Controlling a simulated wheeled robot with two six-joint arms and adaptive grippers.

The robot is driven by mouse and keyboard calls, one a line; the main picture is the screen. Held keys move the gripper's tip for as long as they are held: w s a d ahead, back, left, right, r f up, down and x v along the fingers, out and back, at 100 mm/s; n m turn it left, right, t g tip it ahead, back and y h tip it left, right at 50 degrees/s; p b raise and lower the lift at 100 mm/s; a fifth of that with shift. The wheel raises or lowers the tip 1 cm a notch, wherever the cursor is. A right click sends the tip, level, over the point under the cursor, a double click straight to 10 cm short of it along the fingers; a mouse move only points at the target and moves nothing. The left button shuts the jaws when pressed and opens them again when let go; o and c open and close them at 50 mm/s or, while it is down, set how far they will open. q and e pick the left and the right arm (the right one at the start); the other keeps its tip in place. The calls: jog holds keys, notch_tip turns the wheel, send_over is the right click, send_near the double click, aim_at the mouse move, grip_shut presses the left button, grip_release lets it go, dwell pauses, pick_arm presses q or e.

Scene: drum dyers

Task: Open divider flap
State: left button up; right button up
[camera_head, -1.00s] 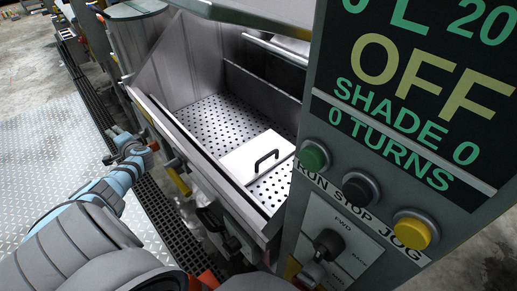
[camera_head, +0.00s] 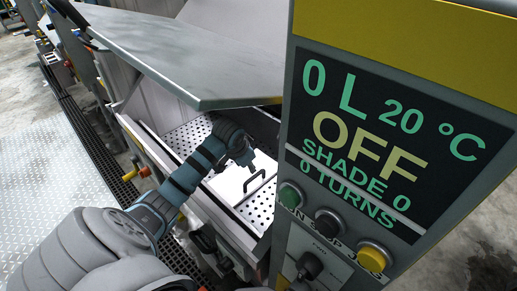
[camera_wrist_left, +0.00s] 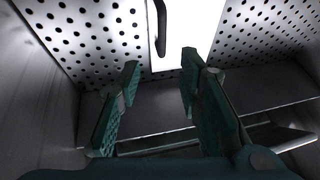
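The divider flap (camera_head: 231,185) is a bright white panel with a black bar handle (camera_head: 254,182), lying on the perforated floor inside the steel trough. My left gripper (camera_head: 247,162) reaches into the trough just above and behind the handle; its fingertips are small and dark in the head view. In the left wrist view the two green fingers (camera_wrist_left: 160,66) are spread apart with nothing between them. The white flap (camera_wrist_left: 187,24) and its handle (camera_wrist_left: 160,30) show beyond the tips, the handle roughly in line with the gap. My right gripper is not in view.
A raised grey lid (camera_head: 190,52) hangs over the trough's back. A control panel (camera_head: 385,150) reading OFF, with green, black and yellow buttons, stands close on the right.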

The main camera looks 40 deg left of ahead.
aim_at(253, 177)
pick_arm(q)
jog(key=b+x, duration=0.4)
jog(key=x, duration=1)
jog(key=shift+a+f, duration=0.1)
jog(key=shift+c, duration=0.8)
grip_shut()
